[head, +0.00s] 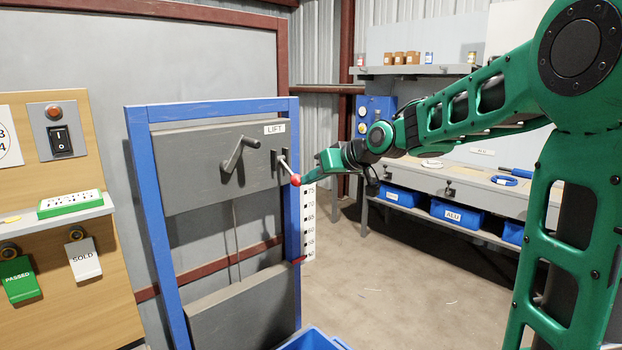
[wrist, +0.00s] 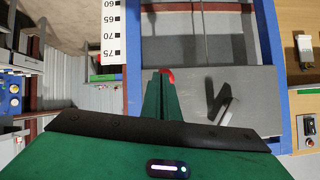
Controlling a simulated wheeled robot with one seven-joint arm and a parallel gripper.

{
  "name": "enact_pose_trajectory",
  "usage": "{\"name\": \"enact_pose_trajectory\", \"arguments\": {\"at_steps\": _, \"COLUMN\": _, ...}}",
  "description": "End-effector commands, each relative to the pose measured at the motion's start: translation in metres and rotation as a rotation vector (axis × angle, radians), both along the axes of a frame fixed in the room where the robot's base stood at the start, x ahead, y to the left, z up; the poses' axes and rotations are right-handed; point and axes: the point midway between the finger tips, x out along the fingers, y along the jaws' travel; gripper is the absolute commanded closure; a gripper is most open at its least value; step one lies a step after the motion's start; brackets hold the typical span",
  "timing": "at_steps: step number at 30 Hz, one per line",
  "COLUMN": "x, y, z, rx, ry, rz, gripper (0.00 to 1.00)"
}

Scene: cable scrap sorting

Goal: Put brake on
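The lift (head: 138,180) is a blue frame with a grey panel marked LIFT. A lever with a red knob (head: 296,180) sticks out from a slot at the panel's right side, below the LIFT label (head: 275,128). My gripper (head: 306,176) reaches in from the right, with its fingertips at the red knob. In the wrist view the knob (wrist: 167,73) shows at the ends of the green fingers (wrist: 160,92), which look close together. I cannot tell whether they are clamped on the knob. A grey crank handle (head: 238,155) is on the panel, left of the lever.
A white scale (head: 308,220) with a red pointer (head: 299,260) runs down the frame's right post. A blue bin (head: 312,340) stands at the lift's foot. A wooden board with a switch (head: 61,141) is left. A workbench with blue bins (head: 459,214) is behind.

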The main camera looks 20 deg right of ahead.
Motion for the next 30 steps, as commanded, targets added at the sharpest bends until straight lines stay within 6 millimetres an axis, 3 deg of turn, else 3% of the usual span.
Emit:
{"name": "enact_pose_trajectory", "arguments": {"at_steps": 1, "x": -0.002, "y": 0.004, "z": -0.018, "rx": 0.0, "ry": 0.038, "rz": 0.007, "gripper": 1.0}}
{"name": "enact_pose_trajectory", "arguments": {"at_steps": 16, "x": 0.009, "y": 0.006, "z": -0.028, "rx": -0.001, "ry": 0.049, "rz": 0.012, "gripper": 1.0}}
{"name": "enact_pose_trajectory", "arguments": {"at_steps": 23, "x": 0.003, "y": 0.002, "z": -0.009, "rx": -0.002, "ry": 0.036, "rz": 0.013, "gripper": 1.0}}
{"name": "enact_pose_trajectory", "arguments": {"at_steps": 28, "x": -0.015, "y": -0.005, "z": 0.025, "rx": -0.002, "ry": 0.008, "rz": 0.014, "gripper": 1.0}}
{"name": "enact_pose_trajectory", "arguments": {"at_steps": 30, "x": -0.029, "y": -0.011, "z": 0.02, "rx": 0.0, "ry": 0.009, "rz": 0.013, "gripper": 1.0}}
